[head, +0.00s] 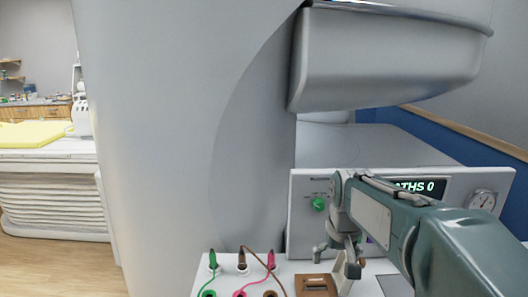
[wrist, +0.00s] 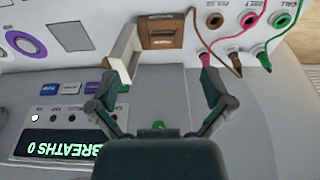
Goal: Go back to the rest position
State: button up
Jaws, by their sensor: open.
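My gripper (head: 344,248) hangs in front of the white control panel in the head view, with my arm coming in from the right. In the wrist view my gripper (wrist: 168,82) has its two fingers spread apart with nothing between them. The panel (head: 304,222) carries a green knob (head: 319,204), a round gauge (head: 482,200) and a display (head: 420,187) partly hidden by my arm. The display (wrist: 65,144) reads "BREATHS 0" upside down in the wrist view. No rest position is marked in either view.
A brown block (wrist: 162,30) sits beyond my fingertips, beside a pale lever-like part (wrist: 124,55). Green, pink and brown cables (head: 238,285) are plugged in at left. A big grey machine housing (head: 180,120) fills the middle, with an overhang (head: 390,60) above. Floor (head: 60,265) shows at left.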

jog(key=s+f+t, duration=0.1)
jog(key=s+t, duration=0.2)
jog(key=s, duration=1.8)
jog(key=shift+f, duration=0.1)
jog(key=shift+c, duration=0.3)
jog(key=c, duration=0.5)
jog(key=shift+c, duration=0.2)
jog(key=shift+s, duration=0.1)
